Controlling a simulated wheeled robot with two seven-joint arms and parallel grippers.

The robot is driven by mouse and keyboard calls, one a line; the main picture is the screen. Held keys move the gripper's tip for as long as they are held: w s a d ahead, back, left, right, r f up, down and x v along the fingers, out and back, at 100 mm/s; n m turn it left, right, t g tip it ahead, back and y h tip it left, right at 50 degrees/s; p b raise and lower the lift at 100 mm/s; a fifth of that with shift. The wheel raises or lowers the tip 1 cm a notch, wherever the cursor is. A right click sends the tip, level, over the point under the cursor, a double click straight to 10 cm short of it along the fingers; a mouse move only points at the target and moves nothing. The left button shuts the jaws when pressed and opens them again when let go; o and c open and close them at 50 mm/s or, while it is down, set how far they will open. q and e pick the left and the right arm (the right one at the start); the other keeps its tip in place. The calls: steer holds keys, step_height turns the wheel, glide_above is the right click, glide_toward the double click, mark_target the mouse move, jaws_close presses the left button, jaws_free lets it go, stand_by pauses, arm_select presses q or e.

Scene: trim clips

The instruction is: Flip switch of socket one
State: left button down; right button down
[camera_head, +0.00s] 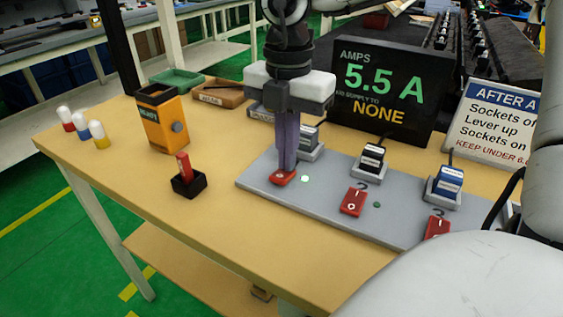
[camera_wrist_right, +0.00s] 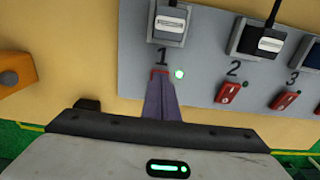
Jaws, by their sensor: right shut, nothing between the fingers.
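My right gripper (camera_head: 286,170) is shut and empty, pointing down with its fingertips at the red switch of socket one (camera_head: 283,178). The fingers partly cover this switch, and I cannot tell whether they touch it. In the right wrist view the closed fingers (camera_wrist_right: 160,85) reach the lower edge of the red switch (camera_wrist_right: 159,73) below the number 1. A bright green-white lamp (camera_head: 304,179) is lit beside it. Socket one (camera_head: 309,146) holds a grey plug (camera_wrist_right: 170,22). My left gripper is not in view.
The grey panel (camera_head: 262,187) also carries the red switch of socket two (camera_head: 353,202) and a third red switch (camera_head: 437,228). Behind stands a display (camera_head: 385,90) reading 5.5 A and NONE. A red lever (camera_head: 184,167) in a black base and an orange box (camera_head: 163,118) stand left.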

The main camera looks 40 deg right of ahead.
step_height(320, 180, up, 7)
steer(key=p, duration=0.3)
stand_by(0.4)
steer(key=shift+f, duration=0.15)
